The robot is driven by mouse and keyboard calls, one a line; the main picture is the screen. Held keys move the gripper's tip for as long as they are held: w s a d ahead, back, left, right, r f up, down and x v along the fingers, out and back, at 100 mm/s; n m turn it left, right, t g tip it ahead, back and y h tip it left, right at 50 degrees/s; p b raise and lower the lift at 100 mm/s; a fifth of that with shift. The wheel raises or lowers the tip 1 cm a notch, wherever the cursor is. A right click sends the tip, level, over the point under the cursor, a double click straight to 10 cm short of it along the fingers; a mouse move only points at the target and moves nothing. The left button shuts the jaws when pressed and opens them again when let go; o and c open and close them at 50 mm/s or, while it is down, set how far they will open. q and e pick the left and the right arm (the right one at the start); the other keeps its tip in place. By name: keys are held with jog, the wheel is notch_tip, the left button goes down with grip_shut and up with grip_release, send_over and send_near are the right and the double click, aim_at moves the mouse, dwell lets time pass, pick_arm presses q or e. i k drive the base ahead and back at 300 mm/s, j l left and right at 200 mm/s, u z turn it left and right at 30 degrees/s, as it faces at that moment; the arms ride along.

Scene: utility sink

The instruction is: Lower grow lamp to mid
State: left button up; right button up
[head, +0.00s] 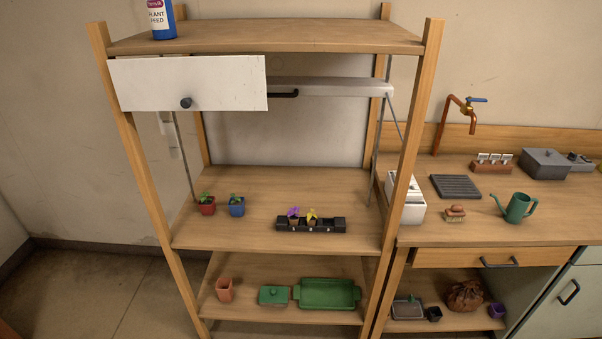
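What looks like the grow lamp (335,86) is a long pale grey bar with a black handle (284,94), high in the wooden shelf unit just under the top board. Its left part is hidden behind a white drawer front (220,85) with a dark knob (186,102). Thin grey metal supports run down at both sides of the unit, and the bar's right end meets the right one (389,110). The bar is well above the middle shelf (250,230). Neither of my grippers is in view.
Small red (207,208) and blue (237,209) plant pots and a black tray (345,225) with purple and yellow flowers stand on the middle shelf. A blue bottle (162,22) stands on top. A counter with a copper tap (443,120) and green watering can (518,209) is at right.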

aim_at(277, 87)
jog(key=i+l+u, duration=0.15)
jog(key=l, duration=0.2)
jog(key=i+l+u, duration=0.15)
jog(key=l, duration=0.25)
jog(key=i+l+u, duration=0.15)
jog(key=l, duration=0.2)
jog(key=l+u, duration=0.15)
jog(key=l, duration=0.25)
